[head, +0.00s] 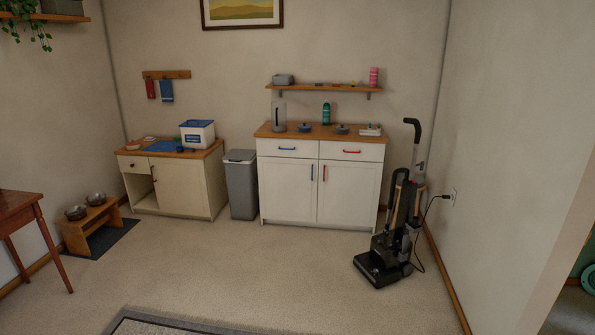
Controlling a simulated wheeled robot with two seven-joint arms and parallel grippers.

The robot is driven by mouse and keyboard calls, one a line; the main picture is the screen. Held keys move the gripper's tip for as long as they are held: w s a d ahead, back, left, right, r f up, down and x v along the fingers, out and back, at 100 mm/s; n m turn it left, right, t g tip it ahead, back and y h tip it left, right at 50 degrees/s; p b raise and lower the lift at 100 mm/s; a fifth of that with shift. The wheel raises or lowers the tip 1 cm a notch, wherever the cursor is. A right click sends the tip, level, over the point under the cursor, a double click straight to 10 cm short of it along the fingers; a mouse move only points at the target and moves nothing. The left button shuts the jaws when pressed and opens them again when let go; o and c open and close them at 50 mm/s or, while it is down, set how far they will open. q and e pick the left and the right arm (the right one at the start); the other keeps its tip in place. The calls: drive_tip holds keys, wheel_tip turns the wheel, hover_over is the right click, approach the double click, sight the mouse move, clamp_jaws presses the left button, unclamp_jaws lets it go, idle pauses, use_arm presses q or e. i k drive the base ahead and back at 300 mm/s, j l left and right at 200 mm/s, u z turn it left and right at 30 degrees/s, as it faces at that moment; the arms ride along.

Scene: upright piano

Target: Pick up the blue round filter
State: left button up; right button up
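Two small dark-blue round things sit on the wooden top of the white cabinet (270,133) across the room: a left one (305,127) and a right one (342,129). They are too small to tell whether either is the blue round filter. Neither of my grippers is in view, and nothing is seen being held.
An upright vacuum (377,266) with a cord stands right of the cabinet. A grey bin (241,187) stands left of it, beside a lower cabinet (192,184) with a blue-lidded box (197,135). A wall shelf (322,88) hangs above. Carpet in front is clear.

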sight(304, 128)
drive_tip(key=i, duration=2.6)
drive_tip(key=i+l+u, duration=0.1)
drive_tip(key=i, duration=1.15)
drive_tip(key=i+l, duration=0.1)
drive_tip(key=i, duration=1.2)
drive_tip(key=i+l+u, duration=0.15)
drive_tip(key=i+u, duration=0.2)
drive_tip(key=i, duration=0.15)
drive_tip(key=i+l+u, duration=0.3)
drive_tip(key=i, duration=0.2)
